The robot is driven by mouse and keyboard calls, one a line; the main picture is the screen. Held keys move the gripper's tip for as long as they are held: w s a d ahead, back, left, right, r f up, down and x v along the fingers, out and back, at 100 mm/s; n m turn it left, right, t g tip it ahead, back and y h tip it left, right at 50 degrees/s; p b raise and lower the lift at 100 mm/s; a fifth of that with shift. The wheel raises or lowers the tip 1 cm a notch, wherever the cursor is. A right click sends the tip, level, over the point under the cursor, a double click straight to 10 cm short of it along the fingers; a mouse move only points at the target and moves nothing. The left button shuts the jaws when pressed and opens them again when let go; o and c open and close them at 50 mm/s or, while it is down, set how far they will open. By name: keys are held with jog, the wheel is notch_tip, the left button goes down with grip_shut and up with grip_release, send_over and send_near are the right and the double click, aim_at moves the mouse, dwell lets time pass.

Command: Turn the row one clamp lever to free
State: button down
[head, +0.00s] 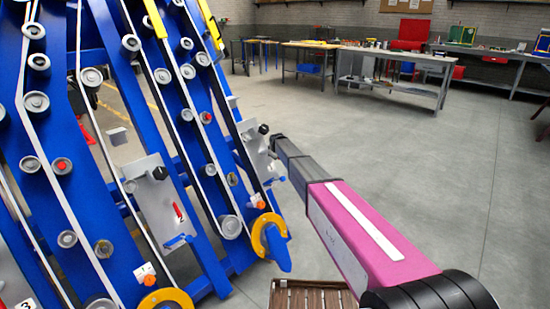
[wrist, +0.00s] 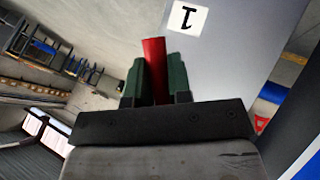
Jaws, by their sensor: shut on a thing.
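In the wrist view the row one clamp lever (wrist: 154,62) is a red bar. It stands between the two dark green fingers of my gripper (wrist: 155,84), which are shut on it, and its end sticks out past the fingertips. Beside it is a pale grey plate (wrist: 225,60) with a white label "1" (wrist: 185,18), seen upside down. In the head view my gripper (head: 279,146) reaches the right-hand plate (head: 255,152) of the blue machine. The lever is hidden there.
The blue harvester frame (head: 205,165) with rollers and belts fills the left. A plate with label "2" and a red lever (head: 178,211) sits further left. A brown slatted crate (head: 310,296) is below my arm.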

jog(key=shift+w+d+r+n+t+y, duration=0.1)
jog(key=shift+w+r+n+t, duration=0.25)
jog(key=shift+n+t, duration=0.7)
jog(key=shift+w+d+r+n+t+y, duration=0.1)
jog(key=shift+w+r+n+t, duration=0.2)
jog(key=shift+n+t, duration=0.7)
jog(key=shift+w+r+n+t+y, duration=0.1)
jog(key=shift+w+r+n+t, duration=0.25)
jog(key=shift+n+t, duration=0.7)
jog(key=shift+w+n+g, duration=0.1)
jog(key=shift+n+g, duration=0.2)
jog(key=shift+n, duration=0.1)
jog(key=c, duration=1.1)
grip_release()
jog(key=shift+o, duration=0.2)
jog(key=v, duration=1)
jog(key=shift+s, duration=0.35)
jog(key=shift+d+r, duration=0.1)
jog(key=shift+r, duration=0.05)
